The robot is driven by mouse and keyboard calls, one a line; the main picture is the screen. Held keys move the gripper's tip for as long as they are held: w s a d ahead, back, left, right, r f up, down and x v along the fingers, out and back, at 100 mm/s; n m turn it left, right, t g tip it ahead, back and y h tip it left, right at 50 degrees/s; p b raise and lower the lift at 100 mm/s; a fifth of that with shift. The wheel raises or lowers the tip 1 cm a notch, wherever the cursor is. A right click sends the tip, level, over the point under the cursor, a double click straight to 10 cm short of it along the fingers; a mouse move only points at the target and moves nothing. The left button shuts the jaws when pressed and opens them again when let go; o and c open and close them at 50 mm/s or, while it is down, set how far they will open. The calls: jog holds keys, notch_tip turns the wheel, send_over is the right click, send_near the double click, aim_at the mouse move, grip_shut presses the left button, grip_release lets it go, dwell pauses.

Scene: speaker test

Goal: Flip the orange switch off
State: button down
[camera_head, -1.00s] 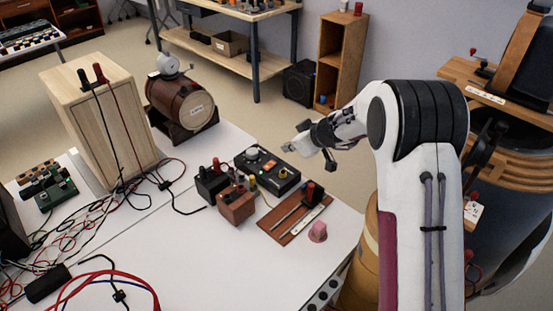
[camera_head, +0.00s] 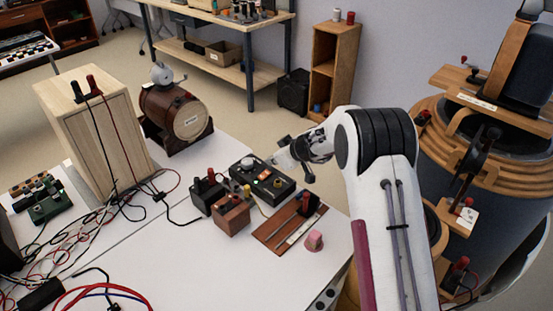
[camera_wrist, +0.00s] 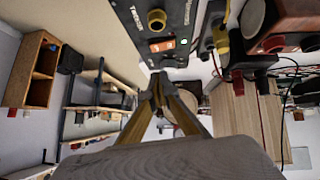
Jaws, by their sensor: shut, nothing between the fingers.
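A black control box (camera_head: 250,187) sits on the white table, with a light knob and an orange switch (camera_head: 265,175) on its top. In the wrist view the orange switch (camera_wrist: 161,46) lies on the box's dark panel, beside a brass-coloured post and a small lit green spot. My gripper (camera_head: 277,160) is at the far right edge of the box, close to the switch. In the wrist view its fingertips (camera_wrist: 157,77) meet, shut and empty, just below the switch. I cannot tell whether they touch the box.
A small brown box (camera_head: 232,222), a black box with terminals (camera_head: 205,199) and a wooden board with a metal strip (camera_head: 272,238) stand nearby. Loose wires cover the left side; the front middle is clear.

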aim_at(265, 171)
jog(key=shift+w+a+f, duration=0.25)
jog(key=shift+w+f, duration=0.05)
jog(key=shift+f, duration=0.05)
jog(key=f, duration=0.1)
jog(key=w+f, duration=0.1)
jog(key=f, duration=0.1)
jog(key=shift+a, duration=0.2)
jog(key=shift+w+d+f, duration=0.1)
jog(key=shift+f, duration=0.95)
